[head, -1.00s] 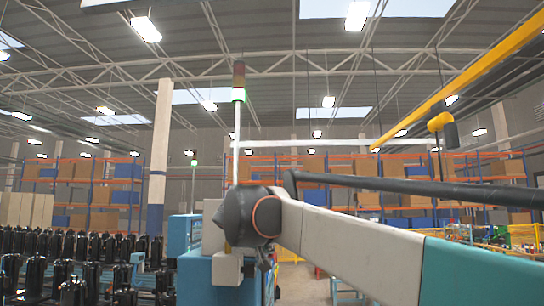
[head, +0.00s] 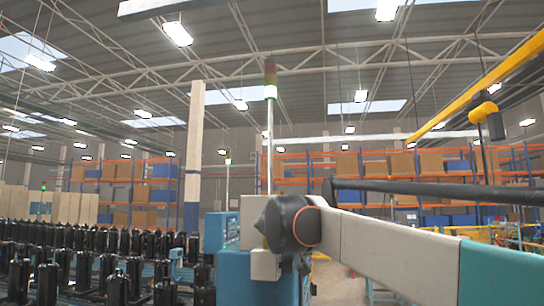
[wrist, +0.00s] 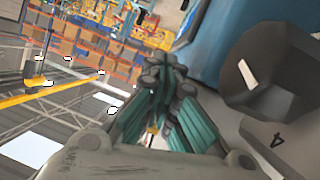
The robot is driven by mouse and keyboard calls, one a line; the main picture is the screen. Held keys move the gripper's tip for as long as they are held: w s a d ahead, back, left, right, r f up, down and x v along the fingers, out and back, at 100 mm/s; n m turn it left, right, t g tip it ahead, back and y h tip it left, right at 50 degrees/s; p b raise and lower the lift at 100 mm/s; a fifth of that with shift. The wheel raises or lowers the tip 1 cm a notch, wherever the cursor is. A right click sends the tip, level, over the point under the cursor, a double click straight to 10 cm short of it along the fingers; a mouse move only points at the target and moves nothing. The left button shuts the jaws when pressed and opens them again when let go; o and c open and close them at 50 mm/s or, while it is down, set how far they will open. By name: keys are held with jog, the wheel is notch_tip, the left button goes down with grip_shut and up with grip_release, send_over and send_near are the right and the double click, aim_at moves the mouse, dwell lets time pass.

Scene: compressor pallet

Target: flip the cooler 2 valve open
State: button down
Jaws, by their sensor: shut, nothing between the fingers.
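No cooler 2 valve can be made out in either view. My gripper (wrist: 163,72) shows in the middle of the wrist view, its teal and grey fingers drawn together and empty. Nothing touches the fingertips there. In the head view my grey and teal arm reaches in from the right, and its dark joint is in front of a blue cabinet (head: 236,278). I cannot make out the gripper in the head view.
Rows of black compressors (head: 100,245) stand at the lower left. A signal pole (head: 270,130) with a lit green lamp rises behind my arm. Shelves with boxes (head: 150,180) line the back. A yellow beam (head: 480,85) hangs at upper right.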

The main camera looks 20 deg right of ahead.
jog(key=shift+s+a, duration=0.1)
jog(key=v, duration=1.1)
jog(key=shift+s, duration=0.3)
jog(key=shift+a+r, duration=0.1)
jog(key=shift+a, duration=0.1)
jog(key=s+a+f+n+g+y, duration=0.1)
jog(key=s+a+f+n+y, duration=0.2)
jog(key=s+f, duration=0.8)
jog(key=s+a+f+n+g+y, duration=0.1)
jog(key=s+a+f+y, duration=0.35)
jog(key=f, duration=1.15)
jog(key=s+a+f+n+g+y, duration=0.15)
jog(key=s+a+f, duration=0.25)
jog(key=s+f, duration=0.8)
notch_tip(320, 180, down, 29)
jog(key=w+b, duration=0.2)
jog(key=b, duration=2.6)
jog(key=shift+w+n+t, duration=0.35)
